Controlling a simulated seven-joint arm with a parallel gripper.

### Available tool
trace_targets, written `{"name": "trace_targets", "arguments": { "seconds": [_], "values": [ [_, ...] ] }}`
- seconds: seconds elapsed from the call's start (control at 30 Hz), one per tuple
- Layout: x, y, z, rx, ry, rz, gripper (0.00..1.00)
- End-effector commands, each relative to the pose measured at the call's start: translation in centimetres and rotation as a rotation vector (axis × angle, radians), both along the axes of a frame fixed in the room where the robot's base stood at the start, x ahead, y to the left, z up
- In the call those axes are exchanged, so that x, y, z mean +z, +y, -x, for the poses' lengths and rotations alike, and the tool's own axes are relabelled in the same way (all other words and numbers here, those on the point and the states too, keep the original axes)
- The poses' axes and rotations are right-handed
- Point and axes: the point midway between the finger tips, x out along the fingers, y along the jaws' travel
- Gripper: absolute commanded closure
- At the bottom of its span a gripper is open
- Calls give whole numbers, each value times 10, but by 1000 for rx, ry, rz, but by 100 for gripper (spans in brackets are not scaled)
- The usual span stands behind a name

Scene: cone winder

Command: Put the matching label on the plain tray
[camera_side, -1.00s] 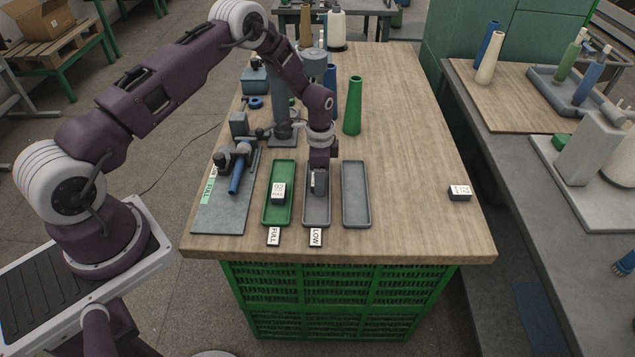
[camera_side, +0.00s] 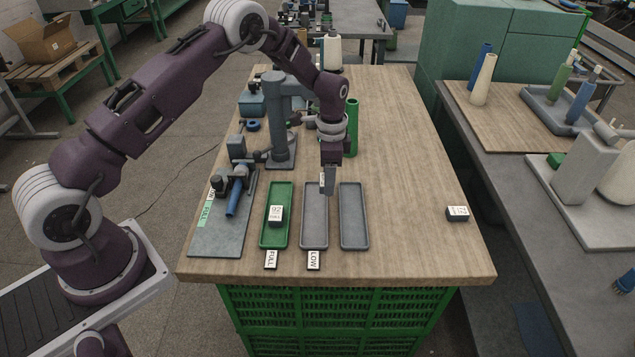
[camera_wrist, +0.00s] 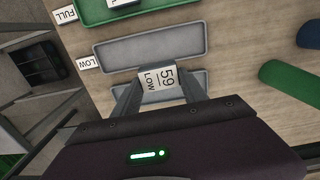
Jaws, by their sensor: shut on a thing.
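My gripper (camera_side: 328,186) is shut on a small block (camera_wrist: 158,76) whose white face reads "59" and "LOW" in the wrist view. It holds the block above the trays, near the gap between the middle grey tray (camera_side: 315,220) and the plain grey tray (camera_side: 354,220). The plain tray is empty, with no tag at its front. The middle tray looks empty and has a LOW tag (camera_side: 313,260) at its front. The green tray (camera_side: 266,236) has a FULL tag (camera_side: 271,259) and holds a dark block (camera_side: 276,215) with a white printed face.
Another dark block (camera_side: 458,213) with a white face, its print unclear, lies near the table's right edge. A grey plate (camera_side: 215,242) with a blue cone (camera_side: 234,200) is at the left. A green cone (camera_side: 352,125) stands behind.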

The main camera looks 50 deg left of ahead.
Motion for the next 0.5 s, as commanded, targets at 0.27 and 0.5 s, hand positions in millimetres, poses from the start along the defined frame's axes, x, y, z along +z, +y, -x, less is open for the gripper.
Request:
{"name": "trace_targets", "arguments": {
  "seconds": [0.27,0.5],
  "values": [
    [-25,-61,-37,-28,-18,-1,89],
    [-44,-63,-38,-29,-18,1,89]
  ]
}}
